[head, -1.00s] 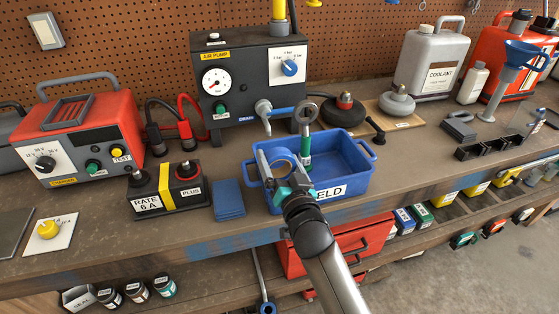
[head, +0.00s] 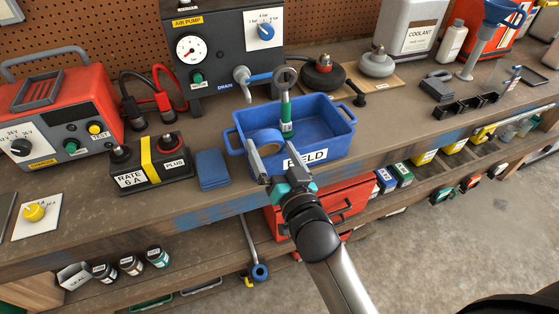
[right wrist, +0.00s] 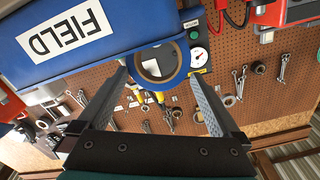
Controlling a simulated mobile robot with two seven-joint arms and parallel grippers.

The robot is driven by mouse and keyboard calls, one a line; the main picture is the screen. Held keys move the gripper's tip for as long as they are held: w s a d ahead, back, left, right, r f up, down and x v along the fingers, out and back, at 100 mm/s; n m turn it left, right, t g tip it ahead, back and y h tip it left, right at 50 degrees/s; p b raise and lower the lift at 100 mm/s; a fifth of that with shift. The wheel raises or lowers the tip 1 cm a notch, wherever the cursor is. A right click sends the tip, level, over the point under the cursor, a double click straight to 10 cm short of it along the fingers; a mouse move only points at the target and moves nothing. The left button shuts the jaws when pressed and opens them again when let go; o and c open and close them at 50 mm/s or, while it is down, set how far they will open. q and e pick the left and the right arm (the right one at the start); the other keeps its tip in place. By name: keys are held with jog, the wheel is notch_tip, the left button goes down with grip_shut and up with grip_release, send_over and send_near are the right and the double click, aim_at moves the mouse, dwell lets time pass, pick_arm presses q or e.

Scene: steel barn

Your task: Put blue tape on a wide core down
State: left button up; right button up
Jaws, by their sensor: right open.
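The blue tape (head: 264,138) is a ring with a wide tan core. It sits at the near left of the blue tray (head: 330,150) labelled FIELD; how it rests there I cannot tell. It also shows in the right wrist view (right wrist: 176,58), ahead of and between the fingertips, with the core open towards me. My right gripper (head: 272,150) is open and empty at the tray's front wall, its fingers apart and clear of the tape. My left gripper is not in view.
A green-handled ring tool (head: 286,110) stands in the tray. Left of the tray are a blue pad (head: 212,169) and a black RATE box (head: 150,165). The air pump (head: 222,50) stands behind. A red drawer box (head: 335,205) is below the bench edge.

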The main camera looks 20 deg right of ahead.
jog(key=shift+s+d, duration=0.1)
jog(key=shift+s, duration=1.9)
jog(key=s+a+f+n+g, duration=0.1)
jog(key=s+f+g, duration=0.2)
jog(key=f, duration=0.7)
jog(key=s+f+n+g, duration=0.1)
jog(key=s+f+g, duration=0.15)
jog(key=f, duration=0.75)
jog(key=s+a+f+n+g, duration=0.1)
jog(key=s+f+g, duration=0.25)
jog(key=f, duration=0.65)
jog(key=s+d+f+n+g, duration=0.1)
jog(key=s+d+f+g, duration=0.1)
jog(key=s+f, duration=0.3)
jog(key=s+d+f+n+g, duration=0.1)
jog(key=s+d+f+g, duration=0.2)
jog(key=s, duration=1)
jog(key=s+d+f+n+g, duration=0.1)
jog(key=s+d+f+g, duration=0.1)
jog(key=s+f, duration=0.7)
jog(key=shift+s+d+g+h, duration=0.25)
jog(key=shift+d+g+h, duration=0.05)
jog(key=shift+g, duration=0.2)
jog(key=shift+s, duration=0.1)
